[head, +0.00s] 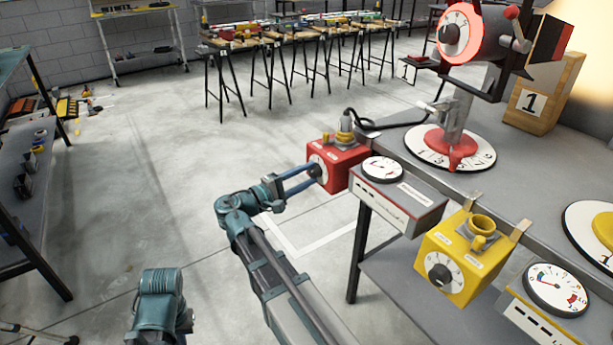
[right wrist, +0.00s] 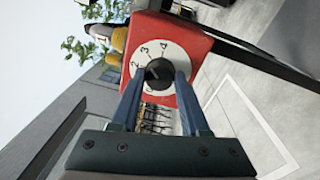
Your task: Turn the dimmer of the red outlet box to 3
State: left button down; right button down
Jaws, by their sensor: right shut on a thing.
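The red outlet box (head: 340,165) hangs at the left front edge of the grey table, with a yellow plug and a black cable on top. Its white dial and dark dimmer knob (right wrist: 158,72) face my right gripper. In the right wrist view the numbers 2, 3 and 4 show around the upper part of the dial. My right gripper (head: 313,174) is shut on the knob, one finger on each side; its fingers also show in the right wrist view (right wrist: 160,80). I cannot tell which number the knob points at. My left arm shows at the bottom, its fingers out of view.
A grey meter box (head: 400,195) stands beside the red box. A yellow outlet box (head: 465,250) hangs further right. A red-lit lamp (head: 462,35) stands on a numbered round base (head: 425,150). The floor left of my right arm is open.

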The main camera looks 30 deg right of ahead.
dwell(0.3)
jog(key=shift+c, duration=2)
grip_release()
jog(key=s+a, duration=0.1)
jog(key=a, duration=1.2)
jog(key=shift+s+a+f, duration=0.3)
jog(key=shift+s+a, duration=0.05)
jog(key=shift+s, duration=0.05)
